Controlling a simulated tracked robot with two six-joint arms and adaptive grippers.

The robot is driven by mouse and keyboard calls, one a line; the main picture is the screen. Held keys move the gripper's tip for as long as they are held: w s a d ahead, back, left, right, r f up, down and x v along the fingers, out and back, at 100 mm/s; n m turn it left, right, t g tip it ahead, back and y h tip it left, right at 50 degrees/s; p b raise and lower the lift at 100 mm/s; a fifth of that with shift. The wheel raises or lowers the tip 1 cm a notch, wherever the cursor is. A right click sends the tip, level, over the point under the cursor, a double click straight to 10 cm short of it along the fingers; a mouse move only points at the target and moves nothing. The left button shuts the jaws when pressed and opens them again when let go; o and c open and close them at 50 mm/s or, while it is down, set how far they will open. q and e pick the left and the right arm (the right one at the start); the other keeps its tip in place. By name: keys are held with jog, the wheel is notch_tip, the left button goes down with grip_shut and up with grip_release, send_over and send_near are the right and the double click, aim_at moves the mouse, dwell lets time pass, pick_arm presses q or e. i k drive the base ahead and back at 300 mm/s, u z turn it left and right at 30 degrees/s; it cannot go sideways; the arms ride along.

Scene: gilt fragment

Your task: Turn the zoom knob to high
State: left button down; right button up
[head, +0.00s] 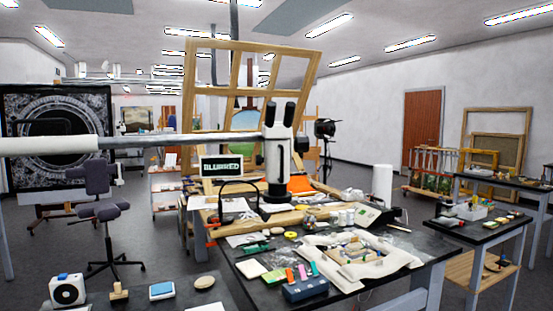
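A white microscope head (279,147) with two dark eyepieces (284,114) hangs over the dark worktable at the centre, at the end of a horizontal grey boom (185,139). The boom's thick white section (50,145) reaches in from the left edge. A dark part (302,143) sits at the right side of the head; it is too small to tell for sure whether it is the zoom knob, or how it is set. A small screen (222,167) left of the head reads "BLURRED". Neither of my grippers shows in the head view.
The worktable (245,251) is crowded: a padded white cloth tray (395,258), a dark blue box (305,289), a white cylinder (382,185) and small tools. A wooden frame (208,60) stands behind the microscope. A stool (105,212) stands on open floor at the left.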

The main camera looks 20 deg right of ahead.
aim_at(259, 160)
jog(key=z, duration=0.2)
jog(key=i, duration=0.95)
jog(key=z, duration=0.2)
